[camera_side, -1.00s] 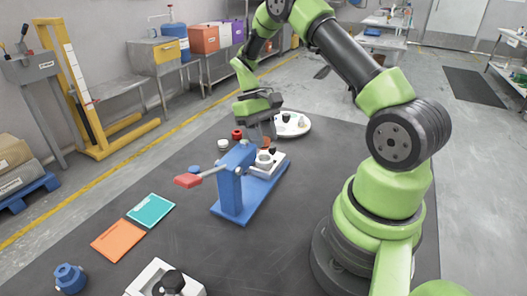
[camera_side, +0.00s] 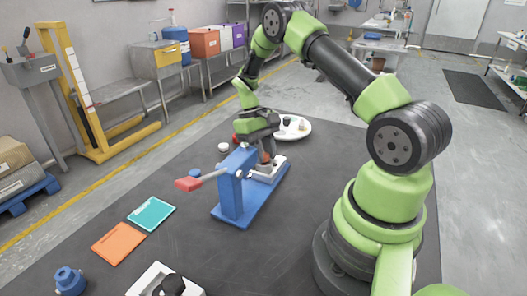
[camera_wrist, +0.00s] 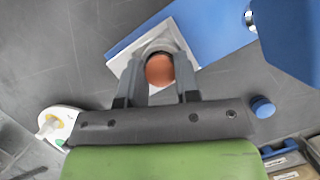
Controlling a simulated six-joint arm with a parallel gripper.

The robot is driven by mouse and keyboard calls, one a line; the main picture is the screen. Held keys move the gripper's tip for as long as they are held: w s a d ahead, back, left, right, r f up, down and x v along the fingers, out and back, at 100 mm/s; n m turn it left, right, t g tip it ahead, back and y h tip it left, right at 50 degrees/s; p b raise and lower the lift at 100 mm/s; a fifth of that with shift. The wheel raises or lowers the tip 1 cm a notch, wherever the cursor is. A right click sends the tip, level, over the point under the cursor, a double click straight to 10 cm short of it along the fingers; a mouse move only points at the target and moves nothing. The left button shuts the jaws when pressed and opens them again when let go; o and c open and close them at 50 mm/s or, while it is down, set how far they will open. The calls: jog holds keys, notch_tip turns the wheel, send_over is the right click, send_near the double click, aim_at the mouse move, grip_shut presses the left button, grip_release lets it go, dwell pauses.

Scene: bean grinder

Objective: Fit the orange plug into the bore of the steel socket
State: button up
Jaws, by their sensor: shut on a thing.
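My gripper (camera_side: 264,148) is low over the blue press's base. In the wrist view its two fingers (camera_wrist: 161,72) are shut on the round, brownish-orange plug (camera_wrist: 160,69). In the side view the plug (camera_side: 266,158) shows small below the fingers. A grey, rounded steel socket (camera_wrist: 159,46) lies just beyond the plug in the wrist view, on a pale square block (camera_wrist: 122,62). That block (camera_side: 278,169) also shows in the side view. The fingers and plug hide the bore; I cannot tell whether the plug is in it.
The blue press (camera_side: 232,185) with its red-ended lever (camera_side: 188,183) stands close left of my gripper. A round white tray (camera_side: 304,131) with small items lies behind. Orange (camera_side: 118,243) and teal (camera_side: 151,213) mats lie front left. A blue disc (camera_wrist: 262,107) lies beside the gripper.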

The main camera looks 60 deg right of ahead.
jog(key=shift+s+a+f, duration=0.1)
jog(key=shift+f, duration=0.8)
jog(key=o, duration=0.6)
jog(key=shift+r, duration=0.3)
jog(key=v, duration=1.3)
jog(key=s+a+r+n+t+h, duration=0.1)
jog(key=a+r+t, duration=0.2)
jog(key=a+r, duration=0.45)
jog(key=s+a+r+t, duration=0.2)
jog(key=s+a, duration=0.2)
jog(key=s, duration=0.1)
jog(key=s+a+r+t, duration=0.3)
jog(key=s+a, duration=0.1)
jog(key=s, duration=0.2)
jog(key=s+a+r+t+y, duration=0.1)
jog(key=s+a+r+t, duration=0.1)
jog(key=s+a+t, duration=0.1)
jog(key=shift+s+a+r, duration=0.15)
jog(key=shift+s+a, duration=0.15)
jog(key=shift+s, duration=0.35)
jog(key=shift+s+a+r, duration=0.15)
jog(key=shift+s+a, duration=0.15)
jog(key=shift+s, duration=0.35)
